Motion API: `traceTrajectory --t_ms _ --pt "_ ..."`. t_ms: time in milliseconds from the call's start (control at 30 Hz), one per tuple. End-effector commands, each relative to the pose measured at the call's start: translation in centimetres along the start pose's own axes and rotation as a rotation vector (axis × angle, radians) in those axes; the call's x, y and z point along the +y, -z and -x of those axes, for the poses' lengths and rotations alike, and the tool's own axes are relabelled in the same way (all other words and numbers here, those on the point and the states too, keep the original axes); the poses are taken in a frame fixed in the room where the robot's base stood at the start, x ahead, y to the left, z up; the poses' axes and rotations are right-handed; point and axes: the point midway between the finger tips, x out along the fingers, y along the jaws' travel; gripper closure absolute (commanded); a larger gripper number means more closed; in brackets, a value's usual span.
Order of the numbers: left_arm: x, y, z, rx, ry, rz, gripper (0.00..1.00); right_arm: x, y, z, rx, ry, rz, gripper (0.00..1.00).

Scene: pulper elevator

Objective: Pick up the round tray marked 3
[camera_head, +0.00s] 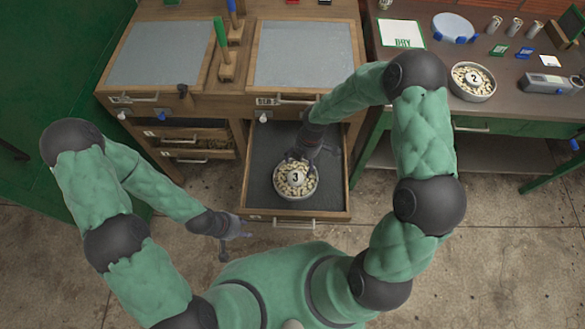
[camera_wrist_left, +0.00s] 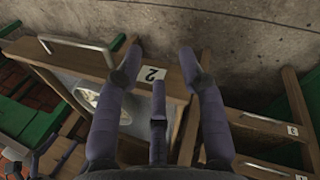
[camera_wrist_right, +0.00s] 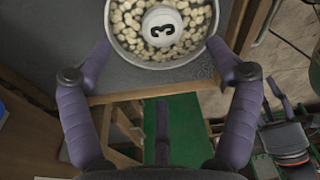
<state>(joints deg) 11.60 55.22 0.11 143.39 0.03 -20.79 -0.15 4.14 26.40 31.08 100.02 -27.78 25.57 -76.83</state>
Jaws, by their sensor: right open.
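The round tray marked 3 (camera_head: 294,190) lies in the open drawer (camera_head: 262,168), filled with pale pieces around a white disc bearing the 3. It also shows in the right wrist view (camera_wrist_right: 190,50), at the top. My right gripper (camera_head: 306,152) is over the drawer at the tray's far side, its fingers spread. In the right wrist view its fingertips (camera_wrist_right: 160,52) stand on either side of the tray's near rim; I cannot tell whether they touch it. My left gripper (camera_head: 243,232) is open and empty, left of the drawer front; it also shows in the left wrist view (camera_wrist_left: 160,62).
A wooden bench (camera_head: 180,85) stands above the drawers. Concrete floor (camera_head: 440,240) is clear at the right.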

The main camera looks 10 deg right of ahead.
Motion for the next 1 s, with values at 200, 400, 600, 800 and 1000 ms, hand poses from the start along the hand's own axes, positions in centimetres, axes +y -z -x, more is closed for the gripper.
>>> traceTrajectory --t_ms 200,400,600,800,1000 --pt "-0.3 -0.1 -0.8 -0.002 0.000 0.000 0.60 -0.1 0.0 -2.0 0.000 0.002 0.005 0.11" --pt "-0.7 0.0 -1.9 -0.002 0.000 0.000 0.60 0.0 0.0 -5.0 0.000 0.001 0.003 0.11" --pt "-0.8 0.0 -2.2 -0.001 0.000 0.000 0.60 0.0 0.1 -6.1 0.000 0.001 0.003 0.11" --pt "-1.3 0.1 -3.6 -0.001 0.000 0.000 0.60 0.0 0.5 -8.5 0.000 0.001 0.002 0.11" --pt "-1.7 0.1 -4.6 -0.001 0.000 0.000 0.60 -0.1 0.6 -10.8 0.000 0.002 0.002 0.11"
